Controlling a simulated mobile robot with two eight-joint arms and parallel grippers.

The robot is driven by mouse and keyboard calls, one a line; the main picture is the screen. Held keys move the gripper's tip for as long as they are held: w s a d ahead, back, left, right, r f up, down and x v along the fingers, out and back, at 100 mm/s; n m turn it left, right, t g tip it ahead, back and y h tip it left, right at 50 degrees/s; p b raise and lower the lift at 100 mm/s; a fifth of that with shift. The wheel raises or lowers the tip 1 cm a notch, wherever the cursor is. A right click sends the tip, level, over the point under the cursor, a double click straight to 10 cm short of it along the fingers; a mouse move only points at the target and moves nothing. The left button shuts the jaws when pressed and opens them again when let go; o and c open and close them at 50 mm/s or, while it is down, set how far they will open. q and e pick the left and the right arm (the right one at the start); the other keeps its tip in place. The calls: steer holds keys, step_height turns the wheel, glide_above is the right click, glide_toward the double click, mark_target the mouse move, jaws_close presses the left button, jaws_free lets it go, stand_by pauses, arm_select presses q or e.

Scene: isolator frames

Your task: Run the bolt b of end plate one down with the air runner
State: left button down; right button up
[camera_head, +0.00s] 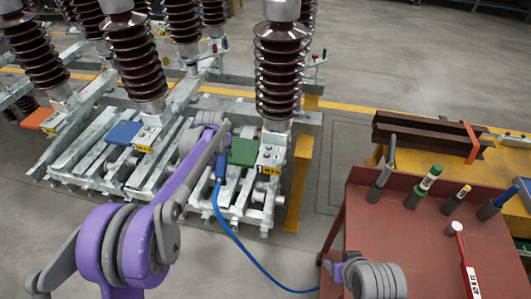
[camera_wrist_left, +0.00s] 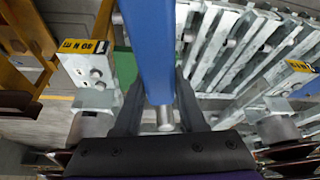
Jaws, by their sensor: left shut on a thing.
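My left gripper (camera_head: 219,158) is over the right-hand part of the isolator frame. It is shut on the blue air runner (camera_head: 221,166), whose blue hose (camera_head: 240,249) trails down toward the red table. In the left wrist view the runner's blue body (camera_wrist_left: 150,50) passes between my two fingers (camera_wrist_left: 160,105), with a silver end (camera_wrist_left: 166,120). I cannot tell which plate is one or pick out bolt b. My right gripper is not in view.
Another labelled plate (camera_head: 146,138) stands to the left, beside a blue block (camera_head: 124,132). A green block (camera_head: 243,152) lies close behind the runner. Tall brown insulators (camera_head: 283,75) rise around it. The red table (camera_head: 420,250) holds several upright tools and a torque wrench (camera_head: 464,262).

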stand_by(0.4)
arm_select(q)
steer(key=s+d+f+m, duration=0.1)
steer(key=d+f, duration=0.1)
steer(key=d, duration=0.4)
steer(key=s+d+f+m+h, duration=0.1)
steer(key=d+f, duration=0.1)
steer(key=d, duration=0.4)
steer(key=shift+s+d, duration=0.25)
steer(key=shift+d, duration=0.1)
steer(key=shift+b, duration=0.35)
steer(key=shift+f+b, duration=0.7)
steer(key=shift+f, duration=0.4)
stand_by(0.9)
steer(key=shift+s+f+b, duration=0.1)
steer(key=shift+f+b, duration=0.3)
stand_by(2.1)
steer(key=shift+r, duration=0.2)
step_height(320, 180, up, 7)
steer(key=p, duration=0.3)
steer(key=shift+f+p, duration=0.15)
steer(key=shift+p, duration=0.15)
